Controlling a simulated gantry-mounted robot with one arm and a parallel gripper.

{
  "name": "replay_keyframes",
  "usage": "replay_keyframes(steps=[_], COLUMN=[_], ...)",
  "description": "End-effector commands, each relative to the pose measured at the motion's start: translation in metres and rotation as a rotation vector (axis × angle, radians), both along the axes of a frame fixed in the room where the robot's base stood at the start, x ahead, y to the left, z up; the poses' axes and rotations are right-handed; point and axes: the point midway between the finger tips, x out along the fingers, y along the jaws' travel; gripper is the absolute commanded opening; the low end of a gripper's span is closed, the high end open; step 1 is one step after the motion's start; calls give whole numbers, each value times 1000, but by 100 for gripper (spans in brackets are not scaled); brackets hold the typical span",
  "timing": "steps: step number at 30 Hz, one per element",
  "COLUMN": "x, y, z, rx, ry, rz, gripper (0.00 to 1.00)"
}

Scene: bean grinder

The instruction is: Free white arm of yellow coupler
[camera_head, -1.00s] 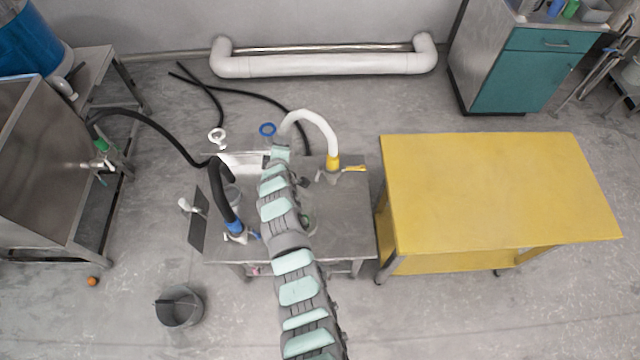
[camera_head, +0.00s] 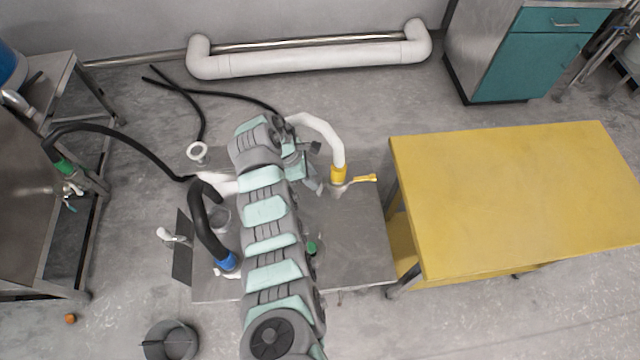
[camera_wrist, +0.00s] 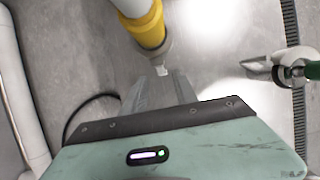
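The yellow coupler (camera_head: 339,174) joins the white hose (camera_head: 322,130) to a metal fitting on the right part of the grey table. Its yellow arm (camera_head: 364,180) sticks out to the right. In the wrist view the coupler (camera_wrist: 148,28) is just beyond my fingertips. A small white piece (camera_wrist: 161,71), apparently the white arm, shows close to the tips below the coupler; contact is unclear. My gripper (camera_head: 318,187) is left of the coupler, and its fingers show in the wrist view (camera_wrist: 160,82). Whether they are closed is unclear.
The grey table (camera_head: 350,255) also bears a blue coupler (camera_head: 226,262) with a black hose (camera_head: 207,225) on its left part. A green-ended fitting (camera_head: 311,247) is near the middle. A yellow table (camera_head: 510,200) stands close on the right.

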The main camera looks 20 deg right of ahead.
Motion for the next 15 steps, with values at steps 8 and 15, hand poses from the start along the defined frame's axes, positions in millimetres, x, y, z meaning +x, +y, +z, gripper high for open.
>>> replay_keyframes(steps=[8,15], x=[-7,-8], y=[-17,-28], z=[-49,-73], rx=[1,0], ry=[4,0], rz=[-2,-1], gripper=[35,35])
